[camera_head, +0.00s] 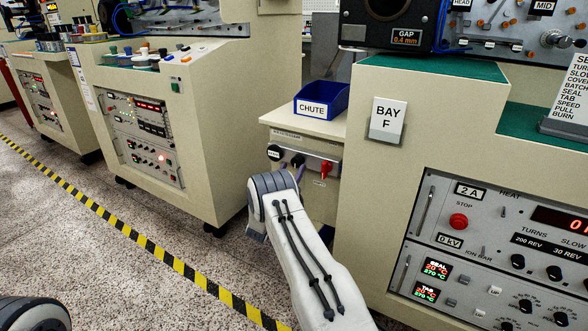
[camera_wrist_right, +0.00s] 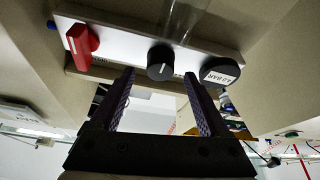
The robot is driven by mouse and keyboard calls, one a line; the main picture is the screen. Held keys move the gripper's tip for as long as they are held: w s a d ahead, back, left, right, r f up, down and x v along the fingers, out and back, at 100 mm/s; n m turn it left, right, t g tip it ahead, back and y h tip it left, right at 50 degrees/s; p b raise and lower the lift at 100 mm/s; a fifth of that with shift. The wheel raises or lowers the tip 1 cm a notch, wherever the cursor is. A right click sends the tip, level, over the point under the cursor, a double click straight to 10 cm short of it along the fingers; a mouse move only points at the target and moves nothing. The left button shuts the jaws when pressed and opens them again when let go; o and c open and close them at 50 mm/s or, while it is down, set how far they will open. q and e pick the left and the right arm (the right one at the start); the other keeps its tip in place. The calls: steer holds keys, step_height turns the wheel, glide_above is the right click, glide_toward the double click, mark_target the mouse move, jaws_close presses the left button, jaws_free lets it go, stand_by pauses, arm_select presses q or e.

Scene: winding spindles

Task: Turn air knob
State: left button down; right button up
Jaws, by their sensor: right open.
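Whether the fingertips reach past the knob is unclear. My left gripper is out of view.
A blue CHUTE bin (camera_head: 321,100) stands on top of the cabinet. The BAY F console (camera_head: 372,180) rises close on the right of my right arm. Another console (camera_head: 215,120) stands to the left. Open floor (camera_head: 130,270) with a striped line lies left of my arm.

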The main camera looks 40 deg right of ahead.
steer(key=shift+x, duration=1.2)
jaws_close()
steer(key=shift+a+f+m+g+h+b, duration=0.15)
steer(key=shift+m+g+b, duration=0.2)
steer(key=shift+m+b, duration=0.3)
steer(key=shift+d+f+m+g+h+b, duration=0.15)
steer(key=shift+m+g+b, duration=0.2)
steer(key=shift+m+b, duration=0.3)
steer(key=m+g+b, duration=0.1)
steer(key=m+b, duration=0.1)
steer(key=m, duration=0.1)
steer(key=shift+w+a+m+g+h, duration=0.15)
steer(key=shift+m+g+h, duration=0.15)
steer(key=shift+g+h, duration=0.1)
steer(key=m+g+b, duration=0.2)
steer(key=m, duration=0.2)
steer(key=shift+r+b, duration=0.15)
steer(key=shift+b, duration=0.25)
steer(key=shift+m+g+b, duration=0.55)
steer(key=shift+m+g, duration=0.05)
steer(key=shift+m, duration=0.6)
steer(key=shift+r, duration=0.15)
